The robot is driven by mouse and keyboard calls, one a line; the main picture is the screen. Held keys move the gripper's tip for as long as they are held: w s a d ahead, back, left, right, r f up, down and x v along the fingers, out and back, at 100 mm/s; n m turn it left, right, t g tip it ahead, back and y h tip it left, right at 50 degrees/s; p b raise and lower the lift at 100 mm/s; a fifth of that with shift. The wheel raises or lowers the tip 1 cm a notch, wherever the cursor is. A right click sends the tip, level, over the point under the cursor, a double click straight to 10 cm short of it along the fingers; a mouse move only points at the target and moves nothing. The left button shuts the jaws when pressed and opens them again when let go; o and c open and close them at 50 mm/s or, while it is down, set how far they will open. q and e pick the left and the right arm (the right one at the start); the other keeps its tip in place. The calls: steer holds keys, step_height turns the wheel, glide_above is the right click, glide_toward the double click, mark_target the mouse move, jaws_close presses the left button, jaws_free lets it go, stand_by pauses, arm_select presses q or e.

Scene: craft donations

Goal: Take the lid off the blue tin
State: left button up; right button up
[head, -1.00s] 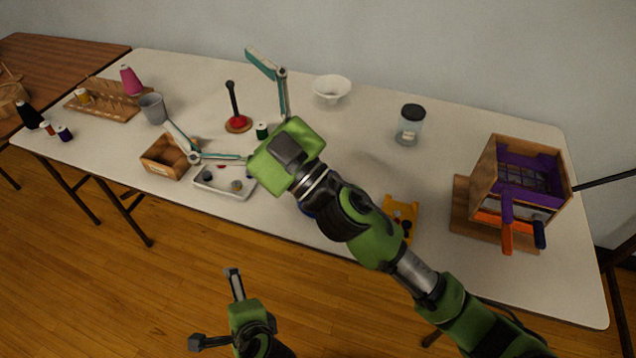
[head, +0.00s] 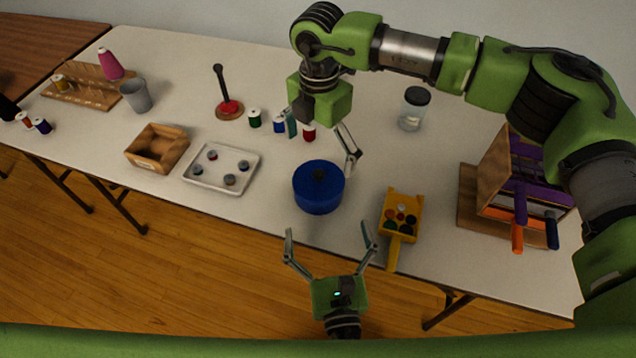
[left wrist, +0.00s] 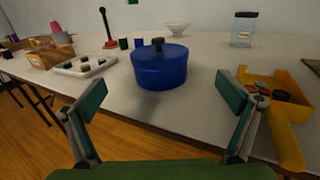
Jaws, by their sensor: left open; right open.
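The blue tin (head: 318,195) stands upright near the front edge of the table. Its blue lid (head: 312,172), with a dark knob on top, is on it; the tin also shows in the left wrist view (left wrist: 160,72). My left gripper (head: 330,235) is open and empty, just off the front edge, with the tin ahead of its fingers and apart from them. My right gripper (head: 322,140) is open above and behind the tin, and only part of its fingers shows clearly.
A white tray (head: 190,178) with several spools and a wooden box (head: 133,157) are to the left. Spools (head: 254,122) and a glass jar (head: 411,120) stand farther back. A wooden rack (head: 492,175) is at the right.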

mark_target(316, 163)
arm_select(q)
steer(key=w, duration=0.4)
steer(key=w+a, duration=0.1)
steer(key=w, duration=0.3)
steer(key=w+a, duration=0.1)
steer(key=w, duration=0.4)
steer(key=shift+w, duration=0.1)
arm_select(e)
steer(key=shift+a, duration=0.1)
